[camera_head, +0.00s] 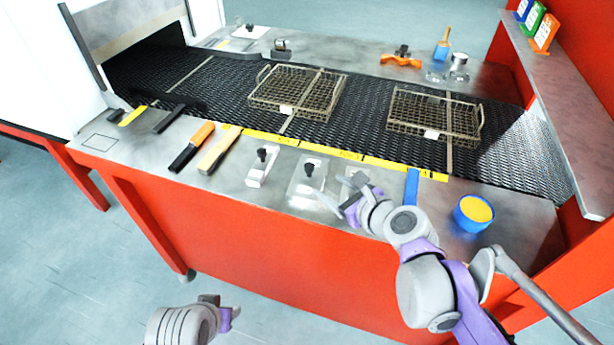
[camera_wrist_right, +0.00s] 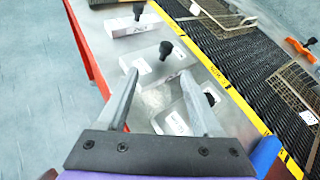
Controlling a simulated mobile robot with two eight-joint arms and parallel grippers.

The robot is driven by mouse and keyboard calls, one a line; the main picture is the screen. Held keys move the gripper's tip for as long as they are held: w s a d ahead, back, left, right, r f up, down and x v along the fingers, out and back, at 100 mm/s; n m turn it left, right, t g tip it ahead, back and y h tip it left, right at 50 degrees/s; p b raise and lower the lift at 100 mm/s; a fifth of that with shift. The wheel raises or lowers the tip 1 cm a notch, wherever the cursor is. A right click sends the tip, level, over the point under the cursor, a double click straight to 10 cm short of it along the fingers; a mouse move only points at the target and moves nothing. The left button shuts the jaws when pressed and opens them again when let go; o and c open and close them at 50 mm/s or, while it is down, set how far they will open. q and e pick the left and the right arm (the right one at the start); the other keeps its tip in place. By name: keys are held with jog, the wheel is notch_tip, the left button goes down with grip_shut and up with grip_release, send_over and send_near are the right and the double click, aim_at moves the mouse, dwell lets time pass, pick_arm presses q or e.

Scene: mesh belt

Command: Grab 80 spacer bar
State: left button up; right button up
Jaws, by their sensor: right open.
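Three pale metal blocks with black knobs stand in a row on the near side of the steel table. They look like spacer bars, but I cannot read their labels, so I cannot tell which is the 80. The left block (camera_head: 259,172) and the middle block (camera_head: 307,184) show clearly in the head view. The third block (camera_wrist_right: 174,122) shows in the right wrist view, partly hidden by a finger. My right gripper (camera_wrist_right: 160,76) is open and empty, above the middle and third blocks. My left gripper (camera_head: 222,312) is low, in front of the table; its jaws are unclear.
Behind a yellow strip (camera_head: 325,152) runs a black mesh belt (camera_head: 354,113) with two wire baskets (camera_head: 297,90) (camera_head: 434,114). A blue bar (camera_head: 411,187) and a blue tub (camera_head: 473,213) stand to the right. An orange-handled tool (camera_head: 191,147) lies to the left.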

aim_at(312, 169)
jog(key=shift+w+a+r+m, duration=0.1)
jog(key=shift+w+a+m, duration=0.05)
jog(key=shift+w+m, duration=0.4)
jog(key=shift+w+a+r+m, duration=0.15)
jog(key=shift+w+m, duration=0.2)
jog(key=shift+m, duration=0.3)
jog(key=shift+t, duration=0.3)
jog(key=x, duration=0.4)
jog(key=shift+w+d+f, duration=0.1)
jog(key=shift+w+f, duration=0.1)
jog(key=x, duration=0.6)
jog(key=shift+s+b, duration=0.1)
jog(key=shift+b, duration=0.25)
jog(key=shift+r, duration=0.1)
grip_shut()
